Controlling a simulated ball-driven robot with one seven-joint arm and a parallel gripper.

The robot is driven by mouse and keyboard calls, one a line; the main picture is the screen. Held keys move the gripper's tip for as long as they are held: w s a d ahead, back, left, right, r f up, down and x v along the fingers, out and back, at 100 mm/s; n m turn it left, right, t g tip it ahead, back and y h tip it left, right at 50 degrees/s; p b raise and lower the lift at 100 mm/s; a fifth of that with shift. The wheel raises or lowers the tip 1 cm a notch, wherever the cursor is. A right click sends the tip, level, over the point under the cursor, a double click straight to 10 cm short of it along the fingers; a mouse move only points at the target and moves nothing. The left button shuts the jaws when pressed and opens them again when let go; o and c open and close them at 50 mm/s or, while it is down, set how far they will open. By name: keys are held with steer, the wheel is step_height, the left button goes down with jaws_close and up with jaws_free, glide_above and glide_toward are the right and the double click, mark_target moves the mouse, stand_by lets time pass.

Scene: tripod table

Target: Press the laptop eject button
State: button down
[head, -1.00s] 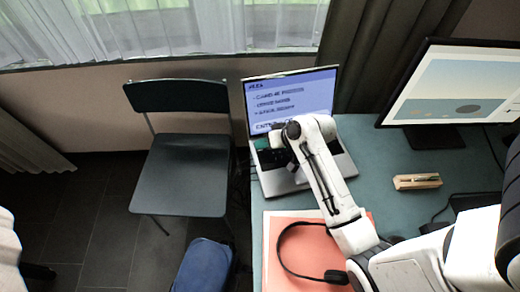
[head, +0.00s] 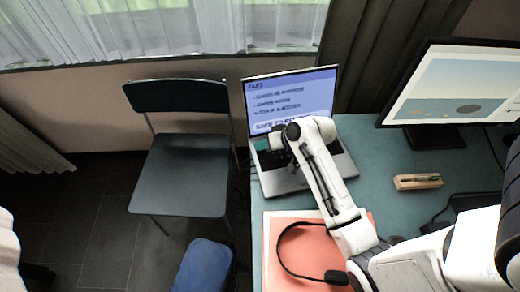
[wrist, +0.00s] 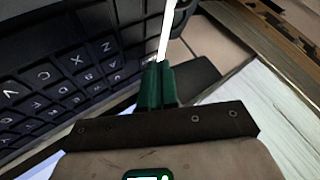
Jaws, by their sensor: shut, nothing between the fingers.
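The open laptop (head: 312,181) stands on the desk, its blue screen (head: 291,97) showing lines of text. The bottom line seems to begin "SAFE TO E", but it is partly covered by my arm. My gripper (head: 262,144) is over the left part of the keyboard, just below the screen. In the wrist view its green fingers (wrist: 157,78) are together and empty at the edge of the black keyboard (wrist: 60,85), near the Z key. I cannot make out the eject button, nor tell whether the fingertips touch the laptop.
An orange folder (head: 318,240) with a black headset (head: 285,255) lies in front of the laptop. A wooden block (head: 418,181) and a monitor (head: 455,90) are to the right. A dark chair (head: 185,170) stands left of the desk (head: 375,150).

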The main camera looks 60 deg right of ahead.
mark_target(263, 152)
steer(key=shift+r, duration=0.1)
stand_by(0.3)
steer(key=shift+r+p, duration=0.6)
steer(key=shift+p, duration=0.25)
step_height(263, 152, up, 5)
steer(key=p, duration=0.5)
steer(key=shift+r, duration=0.1)
steer(key=shift+s, duration=0.1)
stand_by(0.5)
steer(key=s+a+n+g, duration=0.1)
steer(key=s+a, duration=0.1)
steer(key=s+a+f+n+g+b, duration=0.1)
steer(key=s+a, duration=0.1)
steer(key=s+a+f+g, duration=0.1)
steer(key=s+a, duration=0.1)
steer(key=shift+s+a+f+n+g+b, duration=0.25)
steer(key=shift+s+n+g+b, duration=0.05)
steer(key=shift+s+n+g, duration=0.1)
steer(key=s+a+r+n+g+h, duration=0.1)
steer(key=s+a+g, duration=0.1)
steer(key=s, duration=0.4)
steer(key=s+a+r+n+g+h+b, duration=0.1)
steer(key=s+a+g, duration=0.1)
steer(key=s+a, duration=0.3)
steer(key=shift+s+n, duration=0.3)
steer(key=shift+s, duration=0.35)
